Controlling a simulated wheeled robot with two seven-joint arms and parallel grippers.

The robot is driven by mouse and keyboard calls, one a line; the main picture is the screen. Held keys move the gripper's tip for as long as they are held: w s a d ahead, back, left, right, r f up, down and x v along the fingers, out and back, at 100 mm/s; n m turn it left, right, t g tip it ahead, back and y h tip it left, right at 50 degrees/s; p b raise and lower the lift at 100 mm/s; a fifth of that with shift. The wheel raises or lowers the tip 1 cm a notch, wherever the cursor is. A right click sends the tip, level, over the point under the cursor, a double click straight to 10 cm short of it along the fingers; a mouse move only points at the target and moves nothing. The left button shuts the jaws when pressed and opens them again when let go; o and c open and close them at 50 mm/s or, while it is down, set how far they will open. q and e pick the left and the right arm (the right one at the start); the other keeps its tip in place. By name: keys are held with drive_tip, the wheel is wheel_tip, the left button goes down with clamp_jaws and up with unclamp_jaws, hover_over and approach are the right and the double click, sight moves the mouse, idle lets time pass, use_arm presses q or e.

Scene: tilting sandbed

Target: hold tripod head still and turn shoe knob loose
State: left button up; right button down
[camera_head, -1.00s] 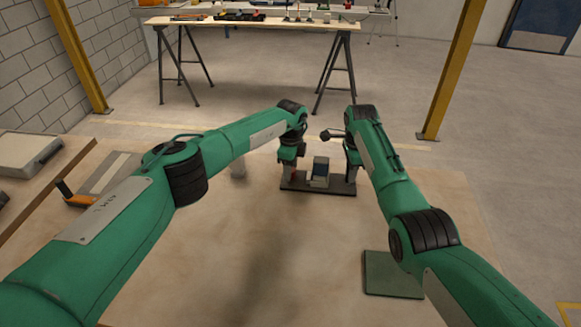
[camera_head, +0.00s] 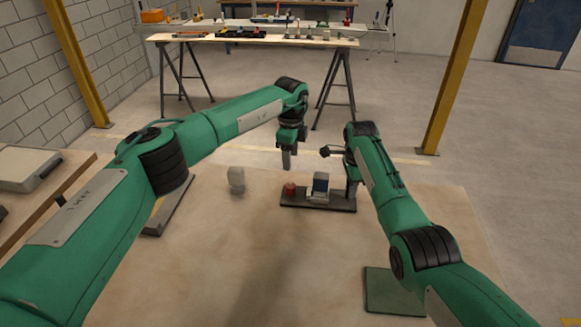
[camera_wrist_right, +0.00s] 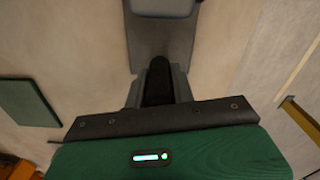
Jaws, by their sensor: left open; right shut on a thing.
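The tripod head stands on a dark base plate (camera_head: 297,204) on the table. It carries a grey block with a blue face (camera_head: 320,185) and a red knob (camera_head: 290,190) at its left end. My left gripper (camera_head: 287,165) is open and empty, above and apart from the red knob. My right gripper (camera_head: 351,200) is low at the plate's right end, its fingertips poorly seen there. In the right wrist view, my right gripper (camera_wrist_right: 158,95) is shut on a dark upright part, which I take as part of the tripod head.
A small whitish object (camera_head: 236,180) stands on the table left of the plate. A black-tipped handle (camera_head: 326,151) sticks out left beside my right wrist. A green mat (camera_head: 392,291) lies at front right. The table's middle front is clear.

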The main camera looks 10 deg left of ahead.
idle(0.4)
drive_tip(key=c, duration=1.1)
unclamp_jaws()
